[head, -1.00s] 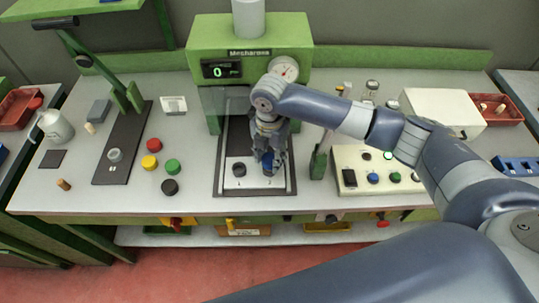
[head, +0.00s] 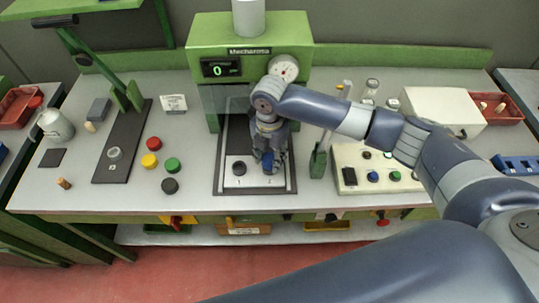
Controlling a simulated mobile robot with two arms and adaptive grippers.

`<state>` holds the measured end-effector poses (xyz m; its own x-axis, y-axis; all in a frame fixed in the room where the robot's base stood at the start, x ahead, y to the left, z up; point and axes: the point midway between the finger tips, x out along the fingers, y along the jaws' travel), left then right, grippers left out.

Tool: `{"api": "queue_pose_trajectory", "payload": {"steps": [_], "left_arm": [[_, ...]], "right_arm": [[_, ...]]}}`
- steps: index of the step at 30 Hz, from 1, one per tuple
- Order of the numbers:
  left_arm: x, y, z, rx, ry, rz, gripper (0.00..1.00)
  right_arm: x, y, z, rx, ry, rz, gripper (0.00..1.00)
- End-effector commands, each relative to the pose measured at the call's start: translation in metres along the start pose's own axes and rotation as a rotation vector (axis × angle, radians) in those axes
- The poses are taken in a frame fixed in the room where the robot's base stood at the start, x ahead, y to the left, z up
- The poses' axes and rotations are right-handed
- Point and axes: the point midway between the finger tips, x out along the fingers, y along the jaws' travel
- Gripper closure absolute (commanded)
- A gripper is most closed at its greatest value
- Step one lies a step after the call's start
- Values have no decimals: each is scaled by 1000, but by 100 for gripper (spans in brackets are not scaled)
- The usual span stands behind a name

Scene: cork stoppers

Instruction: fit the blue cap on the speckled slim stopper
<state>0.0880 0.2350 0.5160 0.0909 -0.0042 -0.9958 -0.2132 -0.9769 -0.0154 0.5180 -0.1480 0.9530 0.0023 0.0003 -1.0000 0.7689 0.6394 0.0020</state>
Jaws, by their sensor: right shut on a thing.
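My right gripper (head: 269,166) is shut on the blue cap (head: 268,158), low over the right-hand spot of the plate under the green press. The fingers hide most of the cap and the spot beneath it, so I cannot tell whether the cap touches anything there. A small brown stopper (head: 64,184) stands at the table's front left and looks speckled. A paler stopper (head: 90,127) stands farther back on the left. My left gripper is not in view.
The green press (head: 205,50) stands behind my gripper. Red (head: 153,143), yellow (head: 149,160), green (head: 172,165) and black (head: 170,186) caps lie left of its plate (head: 238,183). A lever tool (head: 121,150) stands farther left. A button panel (head: 350,160) is at the right.

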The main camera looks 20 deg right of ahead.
Motion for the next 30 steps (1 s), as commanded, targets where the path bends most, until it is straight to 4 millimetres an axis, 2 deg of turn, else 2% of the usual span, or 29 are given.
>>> {"api": "queue_pose_trajectory", "payload": {"steps": [2,3,5,6,15,19,23,30], "left_arm": [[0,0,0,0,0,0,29],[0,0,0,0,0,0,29],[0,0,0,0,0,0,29],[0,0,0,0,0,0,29],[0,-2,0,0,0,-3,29],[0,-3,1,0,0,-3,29],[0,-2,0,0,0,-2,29],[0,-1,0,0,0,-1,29]], "right_arm": [[2,0,0,0,0,0,73],[1,0,0,0,0,0,55],[1,0,0,0,0,0,42],[1,0,0,0,0,0,38],[1,0,0,0,0,1,38],[-8,1,1,1,-1,3,38],[-29,1,1,0,-1,5,38],[-81,1,0,0,-1,4,38]]}}
